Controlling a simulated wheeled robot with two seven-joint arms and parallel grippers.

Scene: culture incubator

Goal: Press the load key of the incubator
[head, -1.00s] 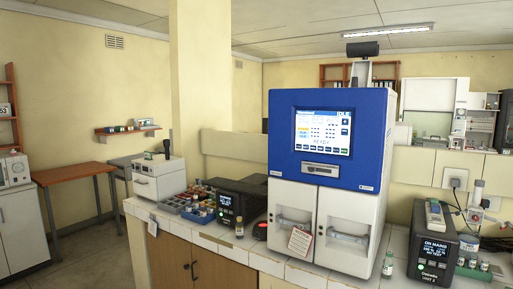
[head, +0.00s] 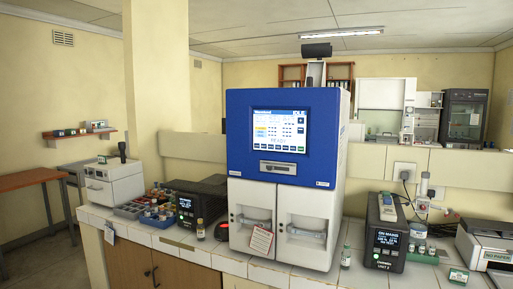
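The incubator (head: 236,175) stands on the tiled counter in the head view, with a blue upper front and two white lower doors with handles. The key labels are too small to read, so I cannot tell which is the load key. A slot panel (head: 278,167) sits below the screen. A paper tag hangs by the left door. Neither of my grippers is in view.
A black power unit (head: 386,236) stands right of the incubator, with a small vial (head: 345,257) between them. Left are a dark display box (head: 200,203), a vial (head: 200,229), a bottle tray (head: 135,208) and a white device (head: 113,181). A printer (head: 485,243) is at far right.

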